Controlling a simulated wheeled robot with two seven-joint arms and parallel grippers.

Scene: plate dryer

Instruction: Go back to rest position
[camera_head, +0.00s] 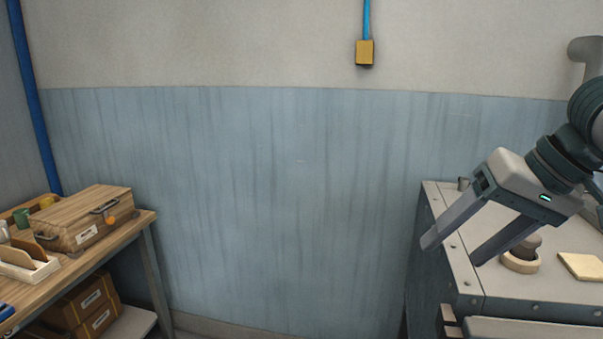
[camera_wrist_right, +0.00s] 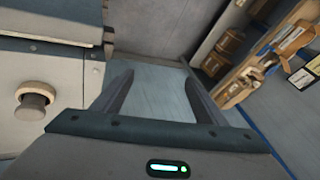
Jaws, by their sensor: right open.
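My right gripper (camera_head: 452,248) is open and empty. It hangs over the left edge of the grey metal cabinet (camera_head: 446,235) at the right of the head view, with its two fingers pointing down and left. In the right wrist view its fingers (camera_wrist_right: 155,92) are spread apart with nothing between them. My left gripper is not in view. No plate shows in either view.
A round knob on a pale ring (camera_head: 520,262) and a flat pale block (camera_head: 582,266) are on the cabinet. At left, a wooden table (camera_head: 128,228) bears a wooden case (camera_head: 85,218) and a tray (camera_head: 28,268). The space between table and cabinet is clear.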

